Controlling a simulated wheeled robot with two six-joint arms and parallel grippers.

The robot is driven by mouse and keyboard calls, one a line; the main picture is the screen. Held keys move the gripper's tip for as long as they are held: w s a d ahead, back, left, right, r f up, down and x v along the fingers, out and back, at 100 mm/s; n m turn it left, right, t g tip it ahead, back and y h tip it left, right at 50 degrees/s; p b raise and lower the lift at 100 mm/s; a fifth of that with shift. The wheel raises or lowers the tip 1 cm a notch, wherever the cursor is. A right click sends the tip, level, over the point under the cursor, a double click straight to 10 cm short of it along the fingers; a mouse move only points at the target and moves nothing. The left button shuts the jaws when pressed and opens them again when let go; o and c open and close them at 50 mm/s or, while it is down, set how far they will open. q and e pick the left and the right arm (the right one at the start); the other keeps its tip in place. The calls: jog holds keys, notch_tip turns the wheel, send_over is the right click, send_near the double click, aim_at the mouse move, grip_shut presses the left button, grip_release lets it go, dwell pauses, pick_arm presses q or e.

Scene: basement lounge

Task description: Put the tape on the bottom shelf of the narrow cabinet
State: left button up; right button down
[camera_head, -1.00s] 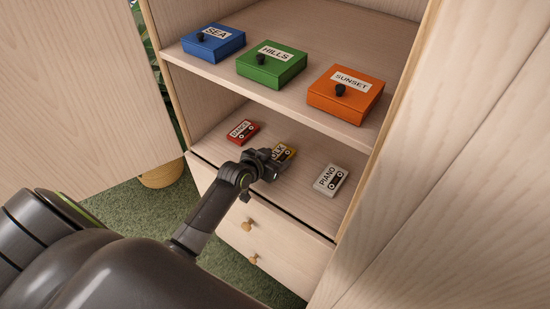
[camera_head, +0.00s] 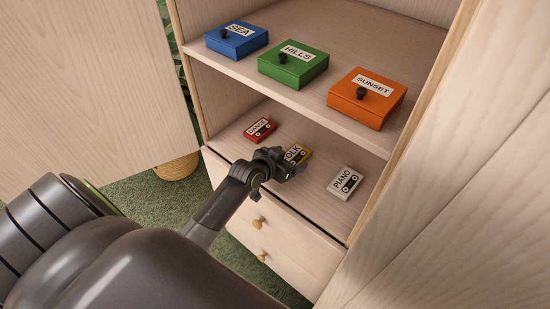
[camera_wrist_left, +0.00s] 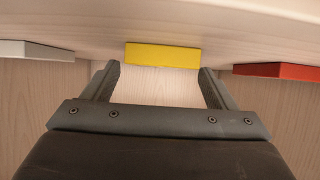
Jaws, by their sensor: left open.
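A yellow tape (camera_head: 302,157) with a partly hidden label reading "OLK" lies on the cabinet's lower shelf, between a red tape marked DANCE (camera_head: 260,129) and a white tape marked PIANO (camera_head: 345,183). My left gripper (camera_head: 284,167) is at the front of this shelf, right by the yellow tape, and covers part of it. In the left wrist view the gripper (camera_wrist_left: 159,70) is open, and the yellow tape (camera_wrist_left: 162,55) sits centred just beyond the gap between the fingertips. I see no grip on it. My right gripper is not in view.
The upper shelf (camera_head: 300,96) holds a blue SEA box (camera_head: 236,44), a green HILLS box (camera_head: 285,72) and an orange SUNSET box (camera_head: 345,104). Drawers with round knobs (camera_head: 258,222) are below. Wooden panels (camera_head: 80,90) flank the opening.

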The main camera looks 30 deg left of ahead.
pick_arm(q)
jog(key=v, duration=1)
jog(key=shift+s+r, duration=0.15)
jog(key=shift+s, duration=0.2)
jog(key=shift+s, duration=0.1)
jog(key=s+a+f+n+g+y, duration=0.15)
jog(key=s+g, duration=0.25)
jog(key=s, duration=0.7)
jog(key=s+f+n+g+y, duration=0.15)
jog(key=s+g, duration=0.25)
jog(key=s, duration=0.8)
notch_tip(320, 180, down, 27)
jog(key=a+g, duration=0.1)
jog(key=g, duration=0.1)
jog(key=s+d+f, duration=0.1)
jog(key=s+f, duration=1.3)
jog(key=s, duration=0.1)
jog(key=shift+s+f+m+g, duration=0.2)
jog(key=shift+f+m+g, duration=0.05)
jog(key=shift+m+g, duration=0.15)
